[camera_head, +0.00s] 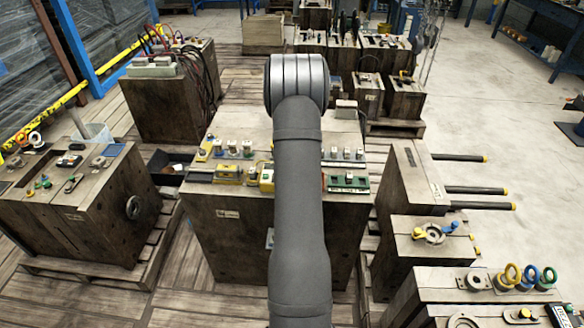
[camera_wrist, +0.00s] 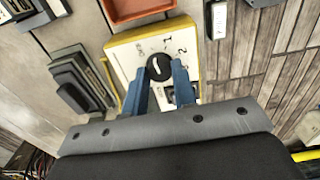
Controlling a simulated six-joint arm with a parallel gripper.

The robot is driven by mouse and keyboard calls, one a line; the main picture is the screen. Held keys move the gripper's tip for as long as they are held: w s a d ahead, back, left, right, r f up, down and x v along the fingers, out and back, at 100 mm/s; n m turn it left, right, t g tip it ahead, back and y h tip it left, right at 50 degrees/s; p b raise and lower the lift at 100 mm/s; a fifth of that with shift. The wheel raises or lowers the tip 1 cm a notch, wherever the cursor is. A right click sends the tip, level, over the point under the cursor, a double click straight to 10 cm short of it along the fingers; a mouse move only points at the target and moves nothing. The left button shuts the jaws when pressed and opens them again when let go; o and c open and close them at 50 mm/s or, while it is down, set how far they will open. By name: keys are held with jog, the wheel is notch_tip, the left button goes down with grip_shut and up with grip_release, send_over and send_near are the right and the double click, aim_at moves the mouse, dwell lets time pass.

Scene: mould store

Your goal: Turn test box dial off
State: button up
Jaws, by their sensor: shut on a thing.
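The test box (camera_wrist: 124,58) shows in the wrist view as a white-faced box with yellow edges. Its round black dial (camera_wrist: 158,66) has a white mark and sits between printed labels, with 1 and 2 to its right and another label to its upper left. My gripper (camera_wrist: 160,78) has its two blue fingers on either side of the dial, shut on it. The mark's exact setting is too small to read. In the head view my grey arm hides the gripper and the dial, and I cannot tell which yellow item is the test box.
An orange-red tray (camera_wrist: 135,8) lies just beyond the box in the wrist view. A dark grey device (camera_wrist: 78,82) stands close on the left. In the head view, wooden blocks with small fittings, such as the left block (camera_head: 110,215), surround the central one (camera_head: 225,225).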

jog(key=shift+r, duration=0.1)
jog(key=o, duration=1)
notch_tip(320, 180, up, 17)
jog(key=shift+r, duration=0.2)
jog(key=shift+f, duration=0.1)
notch_tip(320, 180, down, 17)
jog(key=shift+f, duration=0.2)
jog(key=shift+r, duration=0.1)
dwell(0.4)
